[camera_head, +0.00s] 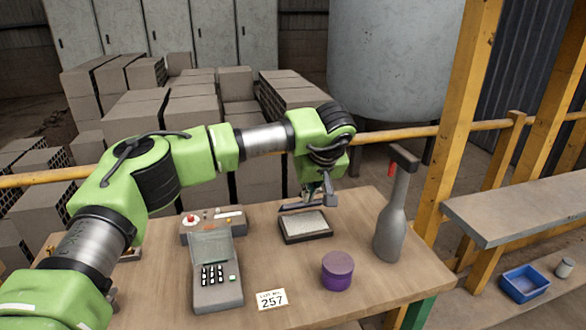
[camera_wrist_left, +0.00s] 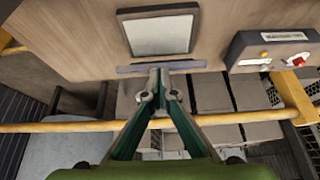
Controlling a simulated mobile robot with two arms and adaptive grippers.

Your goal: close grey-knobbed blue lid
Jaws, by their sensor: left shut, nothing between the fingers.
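A dark-framed tray with a pale speckled pad (camera_head: 305,226) lies on the wooden table; it also shows in the left wrist view (camera_wrist_left: 160,34). A thin blue-grey strip (camera_wrist_left: 160,67) runs along the tray's far side in the head view and looks like the raised lid seen nearly edge-on. I cannot make out its grey knob clearly. My left gripper (camera_head: 326,198) is shut and empty, just behind and above the tray. In the left wrist view its fingertips (camera_wrist_left: 160,77) are at the middle of the strip; I cannot tell whether they touch. My right gripper is not in view.
A grey bottle-shaped object (camera_head: 391,225) stands right of the tray, a purple round tin (camera_head: 337,271) in front. A card terminal (camera_head: 215,270) and a control box (camera_head: 213,222) are on the left. A yellow rail (camera_head: 395,134) runs behind the table.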

